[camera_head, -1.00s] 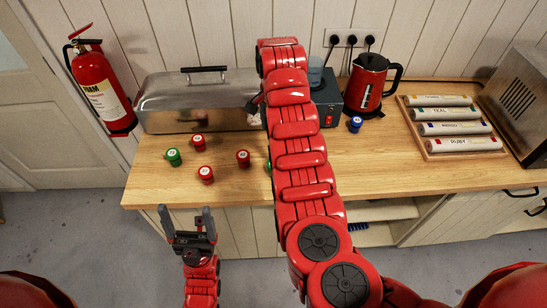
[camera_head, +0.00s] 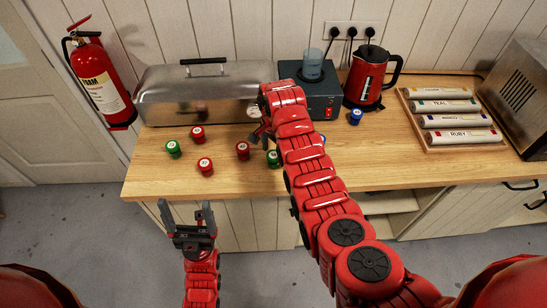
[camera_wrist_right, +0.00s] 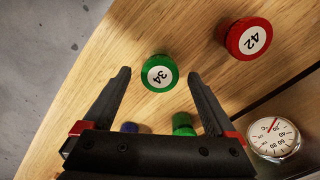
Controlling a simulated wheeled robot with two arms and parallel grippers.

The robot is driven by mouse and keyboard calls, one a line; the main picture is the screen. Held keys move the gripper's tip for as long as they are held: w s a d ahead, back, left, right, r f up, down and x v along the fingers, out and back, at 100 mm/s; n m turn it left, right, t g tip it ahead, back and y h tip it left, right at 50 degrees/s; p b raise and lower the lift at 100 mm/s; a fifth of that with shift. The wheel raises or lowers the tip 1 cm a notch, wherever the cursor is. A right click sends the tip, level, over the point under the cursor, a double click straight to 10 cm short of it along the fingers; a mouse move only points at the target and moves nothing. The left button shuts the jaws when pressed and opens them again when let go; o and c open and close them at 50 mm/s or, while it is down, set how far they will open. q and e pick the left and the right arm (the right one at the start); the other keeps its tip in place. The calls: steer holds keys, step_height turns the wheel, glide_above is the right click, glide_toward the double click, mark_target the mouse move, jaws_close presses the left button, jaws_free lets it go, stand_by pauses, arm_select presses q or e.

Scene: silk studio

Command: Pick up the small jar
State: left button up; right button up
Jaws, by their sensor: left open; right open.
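Several small jars with round white number labels stand on the wooden counter. The right wrist view shows a green jar marked 34 (camera_wrist_right: 159,73) between the fingertips of my open right gripper (camera_wrist_right: 158,76); contact cannot be told. It appears to be the green jar (camera_head: 274,158) beside my right gripper (camera_head: 261,136) in the head view. A red jar marked 42 (camera_wrist_right: 248,38) is farther up and right. Another green jar (camera_wrist_right: 184,124) and a blue jar (camera_wrist_right: 130,127) are partly hidden by the gripper. My left gripper (camera_head: 186,212) is open and empty before the counter.
More red jars (camera_head: 205,166) and a green jar (camera_head: 173,149) stand left. A metal steamer box (camera_head: 205,95) with a dial gauge (camera_wrist_right: 273,138) lies behind. A dark heater box (camera_head: 325,100), red kettle (camera_head: 368,78), blue jar (camera_head: 355,117) and tray of tubes (camera_head: 452,148) stand right.

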mark_target(274, 155)
steer(key=shift+f+p, duration=0.6)
steer(key=shift+f, duration=1.1)
jaws_close()
steer(key=shift+r, duration=0.1)
